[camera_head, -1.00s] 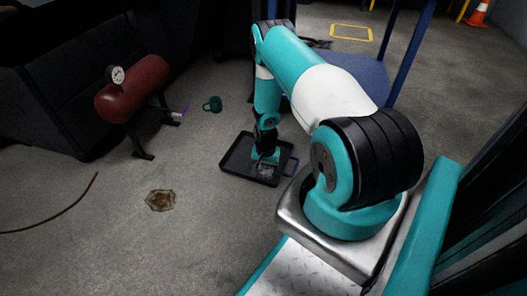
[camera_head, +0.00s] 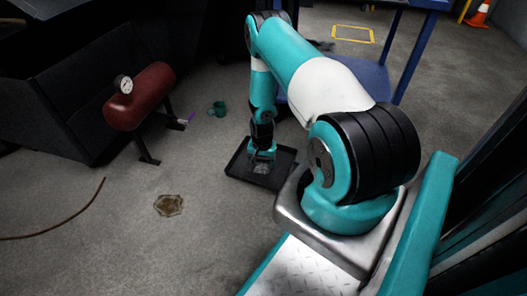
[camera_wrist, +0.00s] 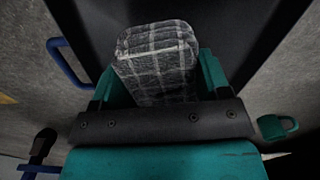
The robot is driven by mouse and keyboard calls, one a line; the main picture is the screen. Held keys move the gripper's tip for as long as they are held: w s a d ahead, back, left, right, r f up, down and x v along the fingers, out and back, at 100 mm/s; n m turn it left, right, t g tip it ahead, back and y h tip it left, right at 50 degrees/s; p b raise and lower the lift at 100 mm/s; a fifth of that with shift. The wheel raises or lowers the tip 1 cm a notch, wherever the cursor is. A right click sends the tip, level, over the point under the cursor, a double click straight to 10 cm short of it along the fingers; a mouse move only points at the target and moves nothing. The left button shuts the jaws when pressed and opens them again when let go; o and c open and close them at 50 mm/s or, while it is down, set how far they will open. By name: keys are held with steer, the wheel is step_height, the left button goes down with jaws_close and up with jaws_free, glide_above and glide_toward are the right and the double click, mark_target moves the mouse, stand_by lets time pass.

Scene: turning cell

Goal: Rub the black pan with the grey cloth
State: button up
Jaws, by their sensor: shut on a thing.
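The black pan (camera_head: 236,170) lies flat on the floor, a shallow rectangular tray left of my base. My gripper (camera_head: 262,158) points down over its middle. It is shut on the grey cloth (camera_head: 262,169), a small checked pad that shows below the fingers. In the wrist view the cloth (camera_wrist: 155,55) sits between the teal fingers of my gripper (camera_wrist: 158,85), with the dark pan (camera_wrist: 245,25) behind it. The cloth is at or just over the pan floor; exact contact is hidden.
A red tank (camera_head: 140,97) with a gauge stands at the left. A blue cart (camera_head: 365,75) stands behind my arm. A blue loop (camera_wrist: 66,62) shows beside the pan.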

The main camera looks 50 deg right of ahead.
steer(key=shift+r+p, duration=0.95)
steer(key=shift+r, duration=0.5)
